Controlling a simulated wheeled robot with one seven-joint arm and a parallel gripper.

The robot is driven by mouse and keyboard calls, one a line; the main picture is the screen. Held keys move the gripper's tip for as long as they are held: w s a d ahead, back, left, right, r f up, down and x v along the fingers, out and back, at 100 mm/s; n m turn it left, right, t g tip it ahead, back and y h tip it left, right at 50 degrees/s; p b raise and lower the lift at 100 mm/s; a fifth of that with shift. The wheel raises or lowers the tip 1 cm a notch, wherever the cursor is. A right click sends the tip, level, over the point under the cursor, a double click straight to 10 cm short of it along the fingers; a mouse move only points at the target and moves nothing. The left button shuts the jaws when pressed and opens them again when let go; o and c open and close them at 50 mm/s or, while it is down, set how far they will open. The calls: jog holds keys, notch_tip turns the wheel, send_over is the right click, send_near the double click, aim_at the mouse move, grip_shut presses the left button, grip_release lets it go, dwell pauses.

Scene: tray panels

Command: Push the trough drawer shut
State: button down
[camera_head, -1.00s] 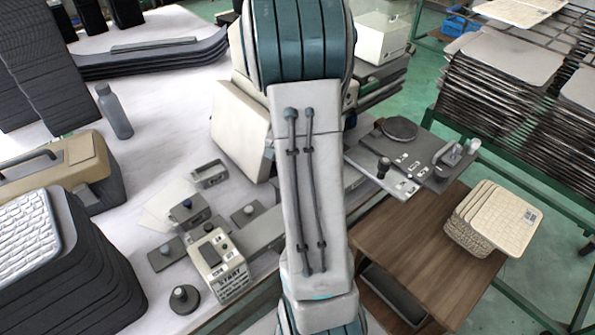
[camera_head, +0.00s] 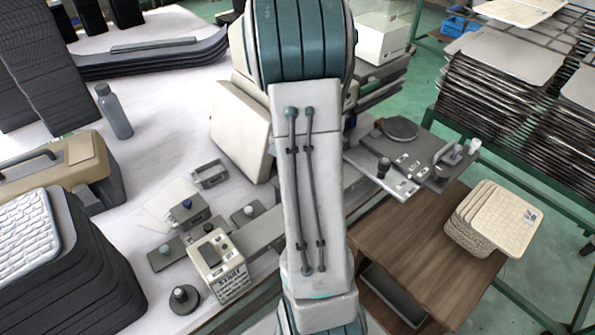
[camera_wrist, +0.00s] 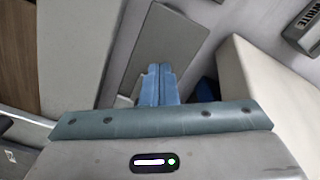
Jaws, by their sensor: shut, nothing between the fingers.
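My gripper (camera_wrist: 160,88) shows in the wrist view as two blue fingers pressed together, with nothing between them. They lie over a flat grey panel (camera_wrist: 165,45), between a brown surface at left and a beige block at right. I cannot tell whether the fingertips touch anything. In the head view my arm hides the gripper. A dark, open trough (camera_head: 393,296), perhaps the trough drawer, shows low beside the brown wooden top. My arm covers its left part, so I cannot tell how far it stands out.
The brown wooden top (camera_head: 415,262) carries a stack of cream panels (camera_head: 495,218). A small labelled control box (camera_head: 217,262) stands left of my arm. A beige block (camera_wrist: 265,100) is close to the fingers at right in the wrist view. Racks of panels (camera_head: 505,75) stand at far right.

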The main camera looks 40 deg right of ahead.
notch_tip(320, 180, up, 7)
jog(key=p, duration=0.5)
dwell(0.7)
jog(key=s+a+r+n+t, duration=0.25)
jog(key=a+r+n, duration=0.25)
jog(key=a+r, duration=0.55)
jog(key=s+a+r+n, duration=0.2)
jog(key=s+a+n, duration=0.4)
jog(key=s+a, duration=0.4)
jog(key=shift+s+a+r+n+t, duration=0.25)
jog(key=shift+s+a+n+t, duration=0.15)
jog(key=shift+a, duration=0.55)
jog(key=shift+w, duration=0.1)
